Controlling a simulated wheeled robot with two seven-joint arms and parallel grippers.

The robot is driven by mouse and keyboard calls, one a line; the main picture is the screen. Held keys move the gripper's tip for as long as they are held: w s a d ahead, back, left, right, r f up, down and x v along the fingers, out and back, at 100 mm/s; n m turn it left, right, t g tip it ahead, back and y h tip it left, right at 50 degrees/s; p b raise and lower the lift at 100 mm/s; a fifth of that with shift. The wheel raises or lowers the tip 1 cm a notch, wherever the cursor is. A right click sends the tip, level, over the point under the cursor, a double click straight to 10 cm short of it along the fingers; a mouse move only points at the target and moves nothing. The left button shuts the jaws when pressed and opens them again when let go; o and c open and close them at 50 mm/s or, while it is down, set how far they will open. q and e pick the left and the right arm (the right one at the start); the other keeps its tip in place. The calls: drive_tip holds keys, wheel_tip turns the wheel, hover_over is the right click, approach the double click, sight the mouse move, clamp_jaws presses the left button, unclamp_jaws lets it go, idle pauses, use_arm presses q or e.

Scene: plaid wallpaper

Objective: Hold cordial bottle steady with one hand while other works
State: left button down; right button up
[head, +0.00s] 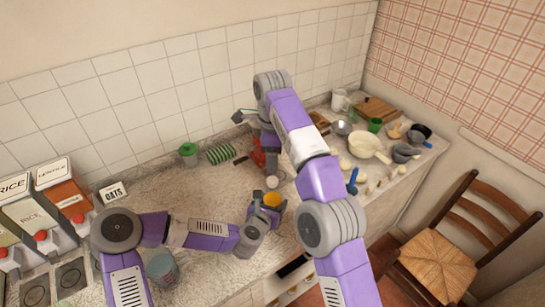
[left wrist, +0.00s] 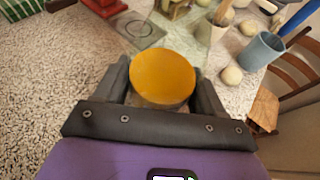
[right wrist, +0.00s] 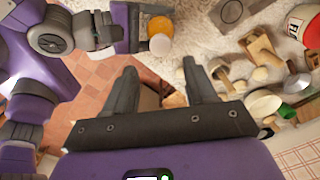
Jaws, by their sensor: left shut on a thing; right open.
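A round orange-yellow thing, which I take to be the cordial bottle (head: 272,199), is held above the front of the counter. My left gripper (head: 263,212) is shut on it. In the left wrist view the bottle (left wrist: 163,76) shows as a smooth orange disc between the two fingers; the rest of its shape is hidden. In the right wrist view the bottle (right wrist: 160,45) is beyond the left fingertip. My right gripper (right wrist: 160,68) is open, with nothing between its fingers. In the head view its arm reaches over the counter and hides much of the gripper.
A white pan (head: 368,146), bowls and small items crowd the counter's right end. A green-lidded jar (head: 188,152) and green striped thing (head: 221,153) stand near the tiled wall. Dispensers (head: 40,215) are at left. A chair (head: 440,255) stands at right. The counter's left middle is clear.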

sight(272, 179)
drive_tip(key=m, duration=0.6)
drive_tip(key=shift+f, duration=4)
